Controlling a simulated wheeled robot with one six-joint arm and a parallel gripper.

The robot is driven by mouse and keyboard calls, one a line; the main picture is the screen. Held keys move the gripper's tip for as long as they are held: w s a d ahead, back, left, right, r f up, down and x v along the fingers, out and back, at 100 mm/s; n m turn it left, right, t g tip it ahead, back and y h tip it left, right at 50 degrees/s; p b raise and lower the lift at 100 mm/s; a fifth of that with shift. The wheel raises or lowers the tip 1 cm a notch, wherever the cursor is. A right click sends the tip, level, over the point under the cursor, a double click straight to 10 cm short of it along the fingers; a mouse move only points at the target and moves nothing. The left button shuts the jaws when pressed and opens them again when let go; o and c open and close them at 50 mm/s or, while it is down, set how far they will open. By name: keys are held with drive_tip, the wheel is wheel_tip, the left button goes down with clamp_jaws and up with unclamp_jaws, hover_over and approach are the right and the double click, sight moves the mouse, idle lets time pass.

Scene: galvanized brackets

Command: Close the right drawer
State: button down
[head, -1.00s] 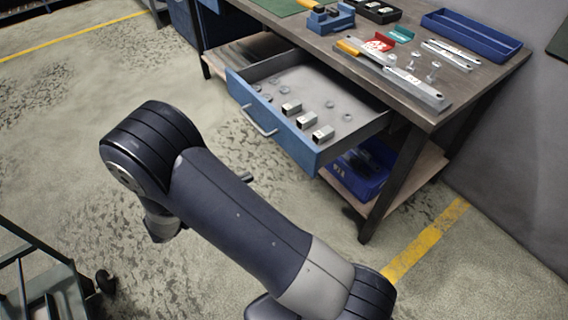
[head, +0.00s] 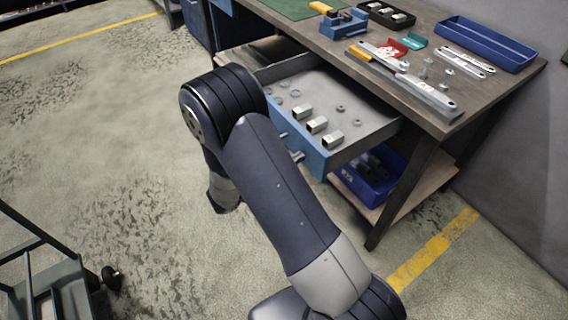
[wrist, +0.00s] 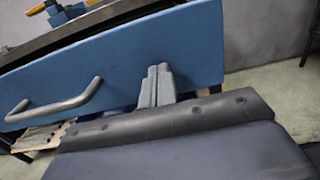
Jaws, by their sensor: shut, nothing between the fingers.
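The right drawer is pulled out from under the workbench, and its blue front (head: 311,156) is partly hidden behind my arm in the head view. It holds several square metal pieces and ring-like parts. In the wrist view the blue drawer front (wrist: 195,50) spans the picture, with a grey bar handle (wrist: 55,106) at the left. My gripper (wrist: 158,70) is shut and empty, in front of the drawer front and to the right of the handle. I cannot tell whether the fingertips touch the front. In the head view my arm hides most of the gripper.
The workbench top (head: 400,45) carries a blue tray (head: 485,45), metal brackets (head: 430,97) and a blue vise-like tool (head: 343,22). A blue bin (head: 368,180) sits on the lower shelf. A cart (head: 50,285) stands at lower left.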

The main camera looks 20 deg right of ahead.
sight(337, 139)
drive_tip(key=shift+d, duration=0.25)
drive_tip(key=b+x, duration=0.3)
drive_tip(key=x, duration=2.4)
drive_tip(key=shift+w+d+f, duration=0.1)
drive_tip(key=shift+d+f, duration=0.05)
drive_tip(key=shift+d, duration=0.2)
drive_tip(key=shift+w+d, duration=0.15)
drive_tip(key=shift+d, duration=0.2)
drive_tip(key=shift+d+r, duration=0.1)
drive_tip(key=shift+r, duration=0.15)
drive_tip(key=shift+a+f+b, duration=0.1)
drive_tip(key=shift+a+b, duration=0.2)
drive_tip(key=shift+b, duration=0.05)
drive_tip(key=v, duration=1.4)
